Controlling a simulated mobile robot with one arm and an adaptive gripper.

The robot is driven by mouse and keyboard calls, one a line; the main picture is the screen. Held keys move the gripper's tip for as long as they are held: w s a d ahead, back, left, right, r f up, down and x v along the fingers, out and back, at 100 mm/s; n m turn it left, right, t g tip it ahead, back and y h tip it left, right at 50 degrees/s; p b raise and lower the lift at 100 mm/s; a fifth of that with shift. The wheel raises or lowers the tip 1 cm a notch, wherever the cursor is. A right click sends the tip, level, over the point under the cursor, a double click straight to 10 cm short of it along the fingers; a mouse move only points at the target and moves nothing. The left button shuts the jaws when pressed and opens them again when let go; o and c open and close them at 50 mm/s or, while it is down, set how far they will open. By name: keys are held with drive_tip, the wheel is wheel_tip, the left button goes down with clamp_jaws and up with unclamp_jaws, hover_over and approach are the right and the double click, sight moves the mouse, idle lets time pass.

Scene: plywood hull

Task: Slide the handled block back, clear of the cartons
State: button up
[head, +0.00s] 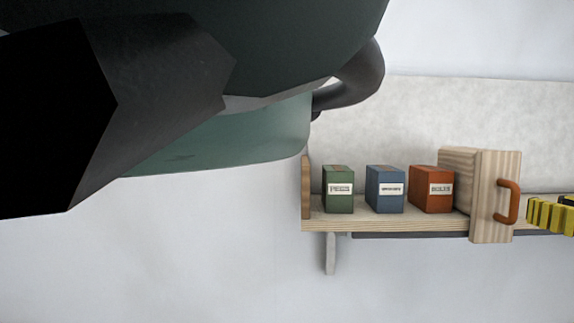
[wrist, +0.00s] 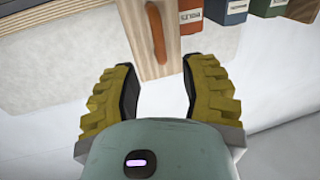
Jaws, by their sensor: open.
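The handled block (head: 488,195) is pale wood with an upright front plate and stands at the right on a wall shelf. Its orange handle (head: 511,202) sticks out from the plate. The block's rear part is close beside the red carton (head: 431,190); I cannot tell if they touch. A blue carton (head: 385,190) and a green carton (head: 339,190) stand further left. My gripper (head: 550,214), with yellow ribbed fingers, is open and empty, right of the handle. In the wrist view the handle (wrist: 156,33) lies just ahead, between the lines of the open fingers (wrist: 158,75).
The wooden shelf (head: 380,220) has a raised end board (head: 306,188) at its left and a bracket (head: 330,253) below. A pale grey panel (head: 420,115) backs it. My own arm fills the upper left of the head view. Room below the shelf looks clear.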

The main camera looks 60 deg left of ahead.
sight(518, 200)
drive_tip(key=p+x, duration=0.2)
drive_tip(key=x, duration=0.1)
drive_tip(key=p+x, duration=0.1)
drive_tip(key=x, duration=0.1)
drive_tip(key=shift+s+a+r+p, duration=0.1)
drive_tip(key=shift+a+r+p, duration=0.15)
drive_tip(key=shift+p, duration=0.15)
drive_tip(key=shift+w+a+f+p, duration=0.25)
drive_tip(key=shift+w+a+p, duration=0.15)
drive_tip(key=shift+a, duration=0.15)
drive_tip(key=shift+o, duration=0.2)
clamp_jaws()
